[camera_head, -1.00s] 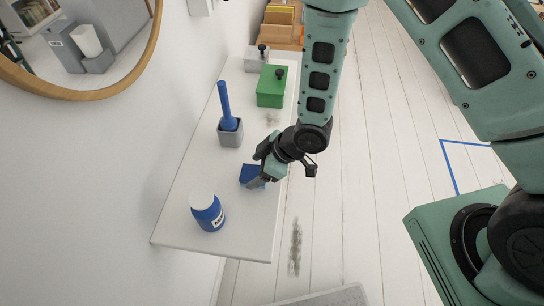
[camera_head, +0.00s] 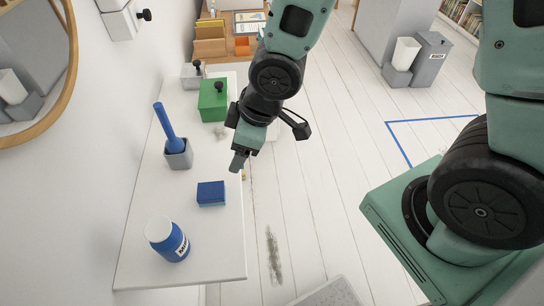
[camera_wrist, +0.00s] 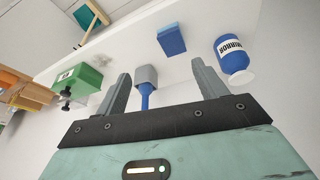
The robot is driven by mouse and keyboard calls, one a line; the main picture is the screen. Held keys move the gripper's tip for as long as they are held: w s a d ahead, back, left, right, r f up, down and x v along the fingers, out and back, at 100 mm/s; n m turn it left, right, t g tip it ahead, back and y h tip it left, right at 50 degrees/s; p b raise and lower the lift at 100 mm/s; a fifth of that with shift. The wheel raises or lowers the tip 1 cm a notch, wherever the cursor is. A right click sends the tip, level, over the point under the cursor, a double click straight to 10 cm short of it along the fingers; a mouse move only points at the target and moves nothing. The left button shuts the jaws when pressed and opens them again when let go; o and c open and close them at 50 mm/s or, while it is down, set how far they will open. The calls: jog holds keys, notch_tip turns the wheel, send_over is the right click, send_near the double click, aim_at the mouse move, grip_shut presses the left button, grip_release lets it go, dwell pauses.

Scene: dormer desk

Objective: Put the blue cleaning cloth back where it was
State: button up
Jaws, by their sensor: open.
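The blue cleaning cloth (camera_head: 211,193) lies as a folded block on the white shelf (camera_head: 140,268), between the blue bottle and the grey holder. It also shows in the wrist view (camera_wrist: 171,40), beyond the fingertips and apart from them. My gripper (camera_head: 239,161) hangs above the shelf's right edge, up and to the right of the cloth in the head view. In the wrist view its two fingers (camera_wrist: 160,78) stand wide apart with nothing held between them.
A blue bottle with a white cap (camera_head: 168,240) stands near the shelf's front end. A grey holder (camera_head: 178,154) with a blue-handled tool stands behind the cloth, near the wall. A green box (camera_head: 213,100) and a grey box (camera_head: 192,76) stand farther back. A smudge (camera_head: 273,255) marks the floor.

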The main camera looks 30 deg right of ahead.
jog(key=s+d+r+m+g+h, duration=0.1)
jog(key=s+r+m+g+h, duration=0.1)
jog(key=s+r, duration=0.8)
jog(key=s+m, duration=0.1)
jog(key=s, duration=0.3)
jog(key=shift+d+r+m+g+h, duration=0.2)
jog(key=shift+m+g+h, duration=0.1)
jog(key=shift+m+g, duration=0.1)
jog(key=shift+f, duration=0.15)
